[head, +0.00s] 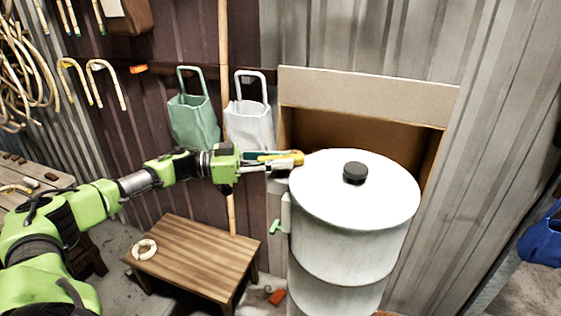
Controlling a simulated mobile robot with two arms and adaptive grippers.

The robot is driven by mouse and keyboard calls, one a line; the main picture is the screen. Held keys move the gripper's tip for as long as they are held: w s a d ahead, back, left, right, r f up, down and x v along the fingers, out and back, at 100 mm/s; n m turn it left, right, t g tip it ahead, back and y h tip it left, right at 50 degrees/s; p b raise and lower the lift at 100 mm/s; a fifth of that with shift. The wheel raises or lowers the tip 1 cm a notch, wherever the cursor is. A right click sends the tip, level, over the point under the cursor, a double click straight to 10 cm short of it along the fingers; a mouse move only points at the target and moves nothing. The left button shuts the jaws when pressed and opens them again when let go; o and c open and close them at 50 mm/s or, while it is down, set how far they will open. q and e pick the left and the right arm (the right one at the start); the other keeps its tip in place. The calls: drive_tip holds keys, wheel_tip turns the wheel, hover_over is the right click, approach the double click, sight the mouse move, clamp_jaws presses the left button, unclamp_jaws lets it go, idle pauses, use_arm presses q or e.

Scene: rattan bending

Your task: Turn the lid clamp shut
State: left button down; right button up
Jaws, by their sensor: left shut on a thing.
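The white drum (335,240) stands upright right of centre. Its white lid (320,190) with a black knob (354,173) lies flat on top. A yellow lid clamp (295,157) sits at the lid's left rim. My left gripper (281,161) reaches in from the left and is shut on the clamp. The fingers cover part of the clamp, so how far it is turned is hard to tell. My right gripper is out of view.
A low wooden table (200,255) with a pale ring (145,249) stands below my left arm. A green bag (193,122) and a white bag (248,123) hang behind. An open-fronted box (365,98) stands behind the drum. A green handle (275,227) projects from the drum's left side.

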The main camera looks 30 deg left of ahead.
use_arm(q)
drive_tip(key=m+g+h+b, duration=0.2)
drive_tip(key=g+b, duration=0.1)
drive_tip(key=shift+w+f+m, duration=0.1)
drive_tip(key=shift+m, duration=0.3)
drive_tip(key=shift+m+g+h+b, duration=0.9)
drive_tip(key=shift+m+g+b, duration=0.4)
drive_tip(key=shift+g+b, duration=1.05)
drive_tip(key=c, duration=1.9)
unclamp_jaws()
drive_tip(key=shift+d+r, duration=0.1)
drive_tip(key=shift+r, duration=0.1)
